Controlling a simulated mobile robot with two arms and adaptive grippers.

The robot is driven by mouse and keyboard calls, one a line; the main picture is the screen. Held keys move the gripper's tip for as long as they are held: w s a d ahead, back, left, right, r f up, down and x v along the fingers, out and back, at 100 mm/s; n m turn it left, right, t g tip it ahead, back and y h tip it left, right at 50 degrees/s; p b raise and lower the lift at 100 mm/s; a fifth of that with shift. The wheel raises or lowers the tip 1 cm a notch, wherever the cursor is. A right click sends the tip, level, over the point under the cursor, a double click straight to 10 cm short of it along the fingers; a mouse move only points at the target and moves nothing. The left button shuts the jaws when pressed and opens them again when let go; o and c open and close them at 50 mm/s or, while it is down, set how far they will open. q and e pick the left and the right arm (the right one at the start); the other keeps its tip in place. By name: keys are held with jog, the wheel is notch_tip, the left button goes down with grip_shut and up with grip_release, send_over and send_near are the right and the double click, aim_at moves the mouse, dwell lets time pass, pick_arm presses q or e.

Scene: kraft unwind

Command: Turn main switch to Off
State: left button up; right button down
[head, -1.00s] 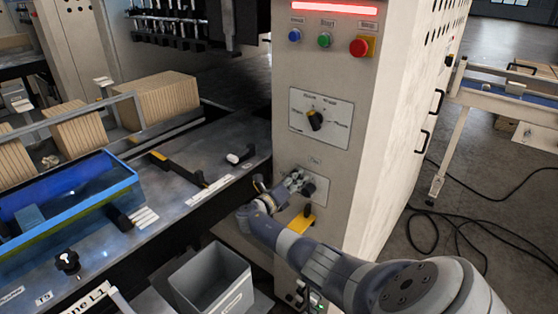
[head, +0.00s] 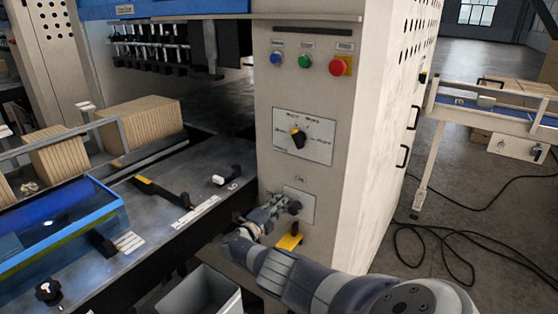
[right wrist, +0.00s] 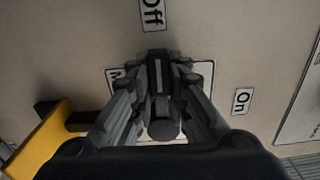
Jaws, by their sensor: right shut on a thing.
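The main switch is a black knob (head: 295,207) on a small light plate (head: 306,198), low on the beige cabinet front. My right gripper (head: 279,205) reaches it from the left and is shut on it. In the right wrist view the fingers (right wrist: 158,98) close on both sides of the knob (right wrist: 158,128). A light line on its bar points up toward the "Off" label (right wrist: 152,14). The "On" label (right wrist: 242,101) lies to the right. The "M" plate behind is mostly hidden by the fingers. My left gripper is not in view.
Above the switch is a larger selector dial (head: 298,138), with blue, green and red buttons (head: 340,66) higher up. A yellow part (head: 289,241) juts out just below the switch. A grey bin (head: 200,295) stands below left. Cables lie on the floor at right.

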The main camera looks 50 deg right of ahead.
jog(key=shift+d+n, duration=0.1)
jog(key=shift+n, duration=0.2)
jog(key=c, duration=1.7)
grip_release()
jog(key=shift+o, duration=0.9)
jog(key=shift+f, duration=0.1)
jog(key=a, duration=1.2)
jog(key=shift+s, duration=0.4)
